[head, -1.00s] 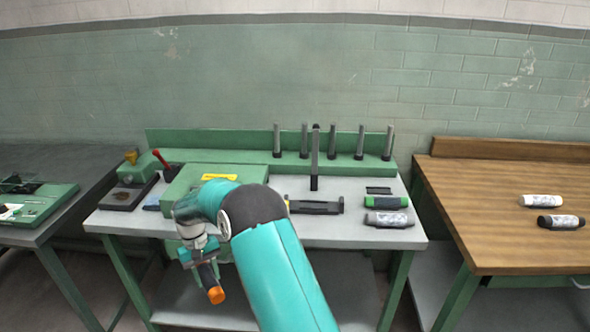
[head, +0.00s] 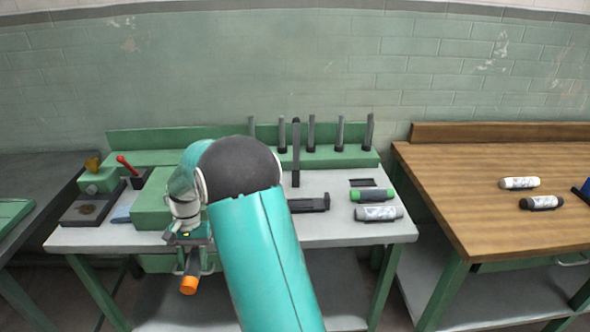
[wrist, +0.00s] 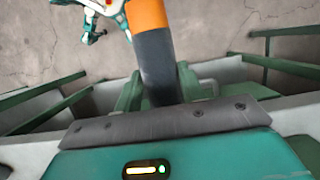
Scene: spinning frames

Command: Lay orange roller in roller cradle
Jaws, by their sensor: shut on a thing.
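The orange roller is a dark cylinder with an orange end (head: 188,286). My gripper (head: 190,240) is shut on it and holds it in front of the grey-topped bench, with the orange end pointing toward the camera and down. In the wrist view the roller's dark body (wrist: 155,62) rises from between the green fingers, orange end at the top. A long black holder (head: 312,203), which looks like the roller cradle, lies on the bench right of my arm. My arm hides its left part.
A green-banded roller (head: 372,195) and a grey roller (head: 378,213) lie at the bench's right. Several upright posts (head: 311,133) stand along the back. A wooden table (head: 480,215) with two white-and-black rollers is at right. A red-handled device (head: 128,165) is at left.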

